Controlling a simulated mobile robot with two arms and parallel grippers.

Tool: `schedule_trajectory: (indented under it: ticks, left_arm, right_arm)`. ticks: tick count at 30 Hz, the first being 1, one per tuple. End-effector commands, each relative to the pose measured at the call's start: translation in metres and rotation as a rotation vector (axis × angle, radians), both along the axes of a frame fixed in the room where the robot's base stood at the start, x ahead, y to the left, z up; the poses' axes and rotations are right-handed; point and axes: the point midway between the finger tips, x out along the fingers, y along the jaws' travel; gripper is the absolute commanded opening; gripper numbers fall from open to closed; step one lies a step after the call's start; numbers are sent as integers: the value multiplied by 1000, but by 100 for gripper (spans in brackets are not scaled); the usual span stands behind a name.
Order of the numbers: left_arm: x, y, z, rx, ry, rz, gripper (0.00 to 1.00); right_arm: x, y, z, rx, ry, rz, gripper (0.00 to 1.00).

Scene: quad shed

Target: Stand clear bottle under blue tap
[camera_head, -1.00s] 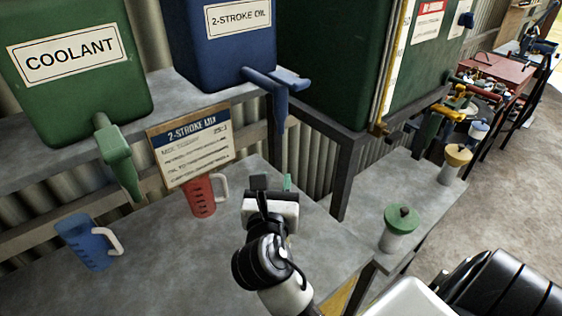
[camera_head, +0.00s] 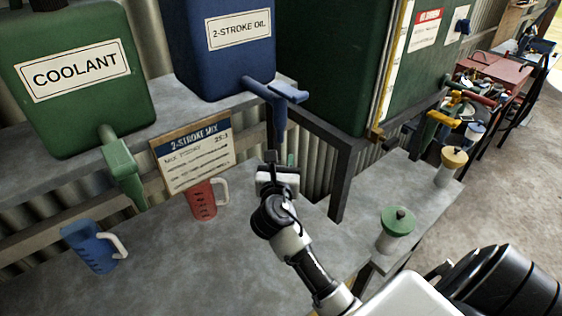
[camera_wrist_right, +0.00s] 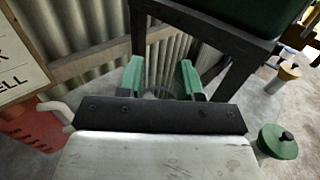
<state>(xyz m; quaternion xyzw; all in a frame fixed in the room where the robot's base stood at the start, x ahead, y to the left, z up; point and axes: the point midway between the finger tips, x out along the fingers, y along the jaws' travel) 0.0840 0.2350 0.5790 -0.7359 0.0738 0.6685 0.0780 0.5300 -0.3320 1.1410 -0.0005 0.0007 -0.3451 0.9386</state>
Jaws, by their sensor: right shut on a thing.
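The blue tap (camera_head: 279,104) hangs from the blue 2-stroke oil tank (camera_head: 222,58) above the bench. My right gripper (camera_head: 280,160) is below the tap in the head view, over the back of the bench. In the right wrist view its green-tipped fingers (camera_wrist_right: 160,80) are apart, with a faint clear rounded thing (camera_wrist_right: 160,94) between them, which looks like the clear bottle. The gripper is shut on it. Most of the bottle is hidden behind the gripper; I cannot tell whether it touches the bench. My left gripper is not in view.
A red jug (camera_head: 203,201) stands left of my right gripper, before a 2-stroke mix sign (camera_head: 193,160). A blue jug (camera_head: 90,247) is farther left. A green tap (camera_head: 122,165) hangs from the coolant tank (camera_head: 80,85). A green-lidded jar (camera_head: 397,232) stands right.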

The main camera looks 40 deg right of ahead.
Motion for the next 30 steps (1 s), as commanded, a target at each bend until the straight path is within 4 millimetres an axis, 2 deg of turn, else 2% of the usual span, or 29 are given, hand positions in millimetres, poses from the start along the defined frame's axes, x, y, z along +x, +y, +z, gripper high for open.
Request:
schedule_trajectory:
  ticks: [10, 11, 15, 25, 30]
  left_arm:
    - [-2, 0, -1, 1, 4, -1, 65]
    - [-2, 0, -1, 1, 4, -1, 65]
    - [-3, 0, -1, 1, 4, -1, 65]
    - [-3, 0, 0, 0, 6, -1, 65]
    - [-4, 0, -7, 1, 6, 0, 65]
  right_arm:
    - [0, 0, -2, -2, -4, 0, 0]
    - [0, 0, -3, -1, -1, 0, 38]
    - [0, 0, -2, -1, -1, 0, 59]
    - [0, 0, 1, -1, -2, -1, 60]
    - [-17, 15, -3, 1, -1, 1, 60]
